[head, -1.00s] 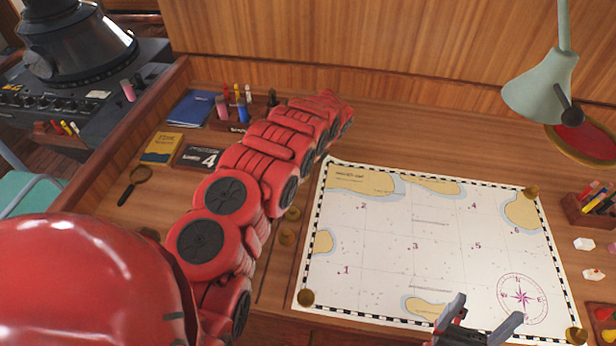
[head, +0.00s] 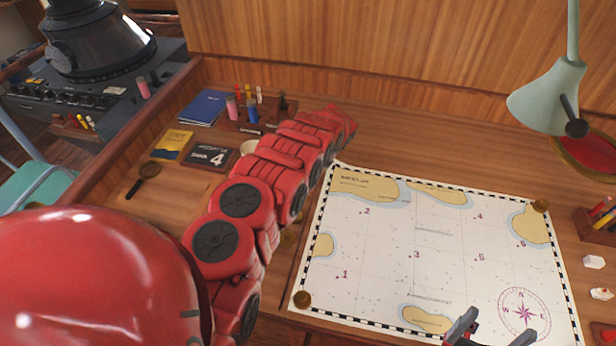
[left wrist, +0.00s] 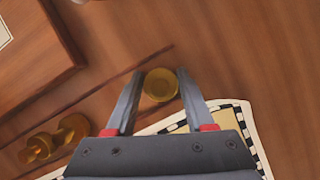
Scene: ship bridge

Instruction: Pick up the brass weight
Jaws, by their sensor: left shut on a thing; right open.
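A round brass weight (left wrist: 160,85) sits between the fingertips of my left gripper (left wrist: 158,84) in the left wrist view. The gripper is shut on it, just off a corner of the chart. In the head view my red left arm hides this weight and the left gripper. Other brass weights lie on the chart's lower left (head: 302,299) and upper right (head: 540,206) corners. More brass pieces (left wrist: 40,148) lie on the wood at lower left in the left wrist view. My right gripper (head: 494,331) is open and empty over the chart's lower edge.
The chart (head: 445,240) covers the middle of the desk. A green lamp (head: 548,95) stands at the right. Bare wood lies behind the chart.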

